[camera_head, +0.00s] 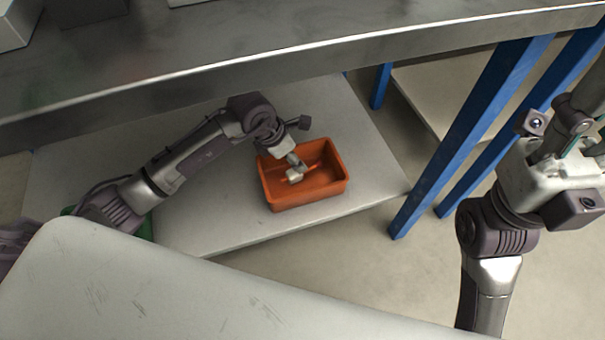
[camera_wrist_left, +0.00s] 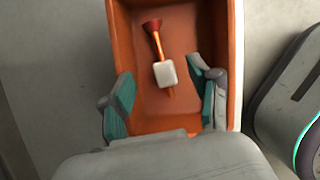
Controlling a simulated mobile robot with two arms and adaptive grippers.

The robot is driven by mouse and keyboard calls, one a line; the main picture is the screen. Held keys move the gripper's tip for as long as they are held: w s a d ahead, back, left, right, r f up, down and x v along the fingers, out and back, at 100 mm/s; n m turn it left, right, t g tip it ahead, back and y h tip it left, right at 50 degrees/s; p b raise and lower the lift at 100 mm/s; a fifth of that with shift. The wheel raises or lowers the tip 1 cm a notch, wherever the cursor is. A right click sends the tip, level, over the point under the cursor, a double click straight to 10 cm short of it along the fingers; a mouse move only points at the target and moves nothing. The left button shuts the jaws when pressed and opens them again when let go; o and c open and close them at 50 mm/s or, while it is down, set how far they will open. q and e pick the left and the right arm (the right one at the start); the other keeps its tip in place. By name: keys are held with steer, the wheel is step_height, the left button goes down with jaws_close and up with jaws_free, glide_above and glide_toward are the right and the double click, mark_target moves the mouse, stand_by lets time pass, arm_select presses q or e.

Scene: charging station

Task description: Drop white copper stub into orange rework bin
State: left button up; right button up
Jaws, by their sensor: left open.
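The orange rework bin (camera_head: 330,185) sits on the lower shelf, and its floor and walls fill the middle of the left wrist view (camera_wrist_left: 233,60). The white copper stub (camera_wrist_left: 166,73), a white block on a copper rod with a flared end, is inside the bin's outline. In the head view the stub (camera_head: 294,176) is partly hidden by my gripper. My left gripper (camera_wrist_left: 163,98) is over the bin with its fingers spread wide and clear of the stub. My right gripper (camera_head: 580,140) is raised at the right edge, far from the bin; its fingers are not clear.
The grey lower shelf (camera_head: 220,220) has bare room around the bin. A metal worktop (camera_head: 230,50) overhangs it at the back. Blue posts (camera_head: 470,140) stand right of the shelf. A pale surface (camera_head: 150,285) covers the front left, with a green item (camera_head: 146,228) partly hidden behind it.

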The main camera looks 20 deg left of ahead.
arm_select(q)
steer(key=v, duration=1)
steer(key=shift+r, duration=0.2)
steer(key=shift+s+a, duration=0.1)
